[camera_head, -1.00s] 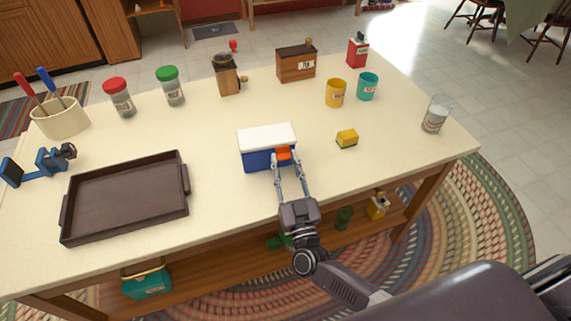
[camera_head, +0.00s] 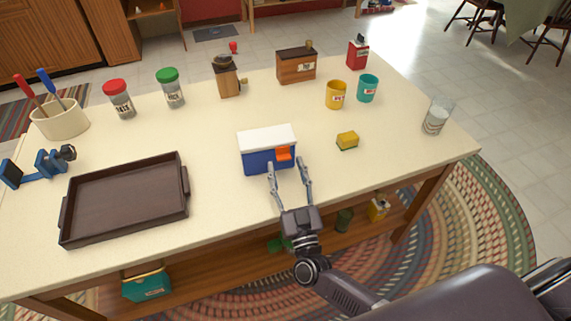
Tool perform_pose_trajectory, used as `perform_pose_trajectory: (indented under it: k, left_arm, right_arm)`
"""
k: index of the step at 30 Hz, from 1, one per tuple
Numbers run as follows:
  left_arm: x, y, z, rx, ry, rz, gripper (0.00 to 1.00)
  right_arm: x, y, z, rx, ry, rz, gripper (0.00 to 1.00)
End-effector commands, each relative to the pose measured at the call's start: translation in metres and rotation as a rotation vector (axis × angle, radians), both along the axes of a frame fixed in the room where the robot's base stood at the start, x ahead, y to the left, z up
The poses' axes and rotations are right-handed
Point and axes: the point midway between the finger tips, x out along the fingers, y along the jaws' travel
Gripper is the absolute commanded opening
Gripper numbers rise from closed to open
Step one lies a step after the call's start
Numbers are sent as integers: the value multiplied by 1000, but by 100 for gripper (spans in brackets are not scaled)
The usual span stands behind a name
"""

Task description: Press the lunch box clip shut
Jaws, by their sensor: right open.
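The lunch box (camera_head: 257,160) has a blue body and a white lid (camera_head: 267,138) that lies closed on top. I cannot tell whether the clip is fully latched. My right gripper (camera_head: 287,161) is open and empty just in front of the box. Its two fingers are spread, with the tips near either side of the clip and the clip not gripped. My left gripper is not in view.
A dark tray (camera_head: 66,226) lies to the left on the table (camera_head: 225,200). A yellow sponge-like block (camera_head: 347,141) sits right of the box. Cups, jars, a glass (camera_head: 436,117) and a wooden box (camera_head: 296,66) stand farther off. The tabletop around the lunch box is clear.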

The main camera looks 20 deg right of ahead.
Motion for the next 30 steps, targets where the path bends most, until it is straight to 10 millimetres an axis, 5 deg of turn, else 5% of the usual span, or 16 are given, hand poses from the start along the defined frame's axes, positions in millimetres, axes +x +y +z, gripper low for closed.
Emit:
perform_pose_trajectory:
  k: [9, 15, 30]
  left_arm:
    - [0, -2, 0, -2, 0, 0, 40]
    - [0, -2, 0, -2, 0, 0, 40]
    - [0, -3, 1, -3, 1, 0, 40]
  right_arm:
    - [-65, 5, -21, 1, 4, 0, 46]
    - [-92, 7, -29, 1, 2, -1, 46]
    - [-98, 7, -29, 2, 2, 5, 46]
